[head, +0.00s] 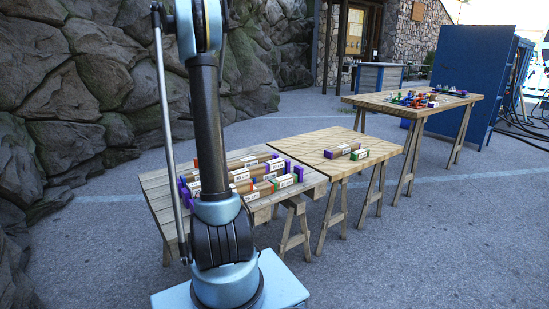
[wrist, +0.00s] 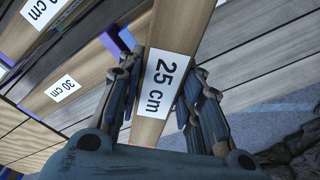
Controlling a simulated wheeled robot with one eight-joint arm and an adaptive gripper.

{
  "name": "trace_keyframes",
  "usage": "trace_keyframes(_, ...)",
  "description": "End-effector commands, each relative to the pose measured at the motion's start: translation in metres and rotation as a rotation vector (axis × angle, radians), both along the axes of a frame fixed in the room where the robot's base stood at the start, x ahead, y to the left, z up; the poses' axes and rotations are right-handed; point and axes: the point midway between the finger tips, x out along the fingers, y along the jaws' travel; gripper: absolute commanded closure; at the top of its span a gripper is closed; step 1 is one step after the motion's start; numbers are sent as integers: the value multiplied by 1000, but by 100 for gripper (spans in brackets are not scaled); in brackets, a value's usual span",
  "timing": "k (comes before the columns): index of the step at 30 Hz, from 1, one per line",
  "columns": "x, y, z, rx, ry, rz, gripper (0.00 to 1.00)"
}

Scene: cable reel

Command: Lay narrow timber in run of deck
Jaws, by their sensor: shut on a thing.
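My gripper (wrist: 160,84) is shut on a light brown timber (wrist: 178,38) with a white "25 cm" label. One finger is on each long side of it. I cannot tell whether this timber rests on the slats or is held above them. To its left in the wrist view lie more timbers, one labelled "30 cm" (wrist: 62,88), with purple showing near them. In the head view several labelled timbers with purple, green and orange ends (head: 262,176) lie on the left slatted table (head: 158,199). My arm hides part of them, and my gripper cannot be made out there.
A farther table (head: 385,98) holds small coloured items. A blue cabinet (head: 470,70) stands behind. Rocks (head: 60,90) border the left.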

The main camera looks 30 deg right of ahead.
Motion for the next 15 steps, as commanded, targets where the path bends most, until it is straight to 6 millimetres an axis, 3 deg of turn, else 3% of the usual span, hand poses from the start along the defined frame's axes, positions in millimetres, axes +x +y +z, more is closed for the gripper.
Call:
trace_keyframes(1,-12,-22,0,-1,0,-54,96)
trace_keyframes(6,-51,-85,1,-1,1,-230,96)
trace_keyframes(15,-134,-178,2,-3,0,-535,96)
